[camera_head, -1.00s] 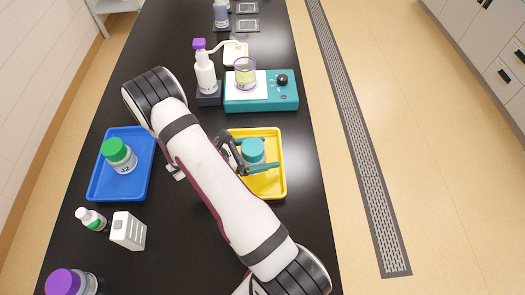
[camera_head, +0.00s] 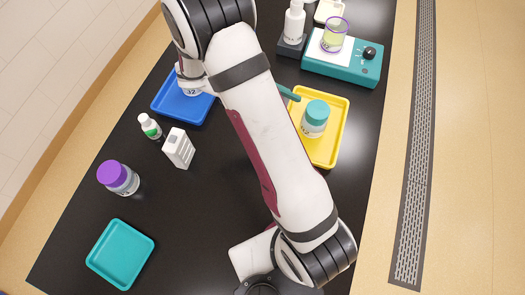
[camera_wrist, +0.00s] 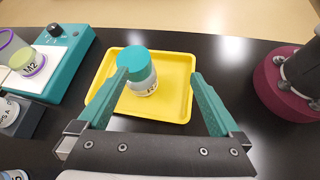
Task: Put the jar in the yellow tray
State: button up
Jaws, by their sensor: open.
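A jar (camera_head: 313,125) with a teal lid and a pale labelled body stands upright in the yellow tray (camera_head: 335,145). The wrist view also shows this jar (camera_wrist: 143,82) in the left half of the tray (camera_wrist: 178,98). My gripper (camera_wrist: 158,76) is open, with its two teal fingers spread wide and nothing held. The left finger covers part of the jar's left side in the wrist view; I see no grip on it. In the head view my arm hides most of the gripper, and one teal finger shows left of the jar.
A blue tray (camera_head: 180,106) holds another jar, mostly hidden by my arm. A purple-lidded jar (camera_head: 118,178), a small bottle (camera_head: 150,127), a white box (camera_head: 179,149) and an empty teal tray (camera_head: 120,255) stand left. A teal stirrer device (camera_head: 345,66) with a beaker stands behind the yellow tray.

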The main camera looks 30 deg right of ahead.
jog(key=s+a+r+m+t+y, duration=0.3)
jog(key=s+a+r+m+y, duration=0.2)
jog(key=s+a+m+y, duration=0.1)
jog(key=s+a+r+m+t+y, duration=0.2)
jog(key=s+a+r+m+y, duration=0.3)
jog(key=s+a+m, duration=0.3)
jog(key=shift+s+a+r+m+t+y, duration=0.15)
jog(key=shift+s+a+m+t+y, duration=0.2)
jog(key=shift+a+m, duration=0.2)
